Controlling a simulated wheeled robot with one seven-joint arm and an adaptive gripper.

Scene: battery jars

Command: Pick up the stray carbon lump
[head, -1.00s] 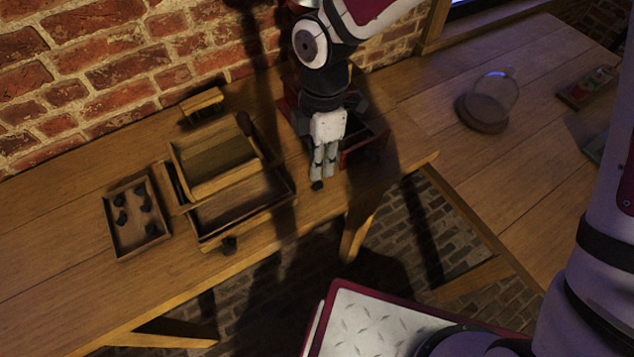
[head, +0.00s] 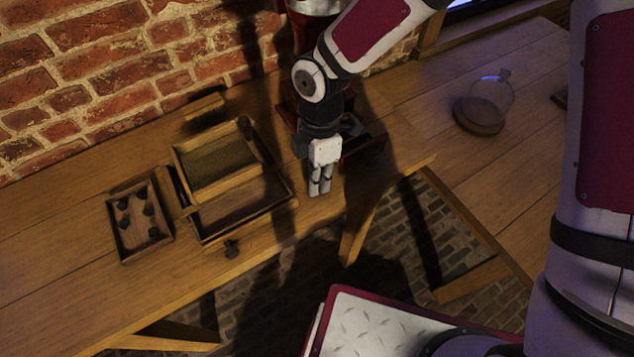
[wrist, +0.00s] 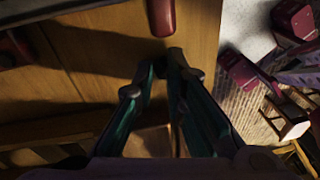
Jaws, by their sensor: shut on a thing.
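My gripper (head: 320,191) points down over the front part of the wooden table, right of the wooden box. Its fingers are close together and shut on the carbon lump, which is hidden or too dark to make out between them. In the wrist view the two fingers (wrist: 160,78) reach forward over the wood, with no lump clearly showing. Several black lumps (head: 148,208) lie in the small left tray (head: 116,242).
The wooden box (head: 203,240) with raised sides stands left of my gripper. A red-sided container (head: 365,150) stands close behind it on the right. A glass dome on a round base (head: 480,118) is on the right table. The table's front edge is near.

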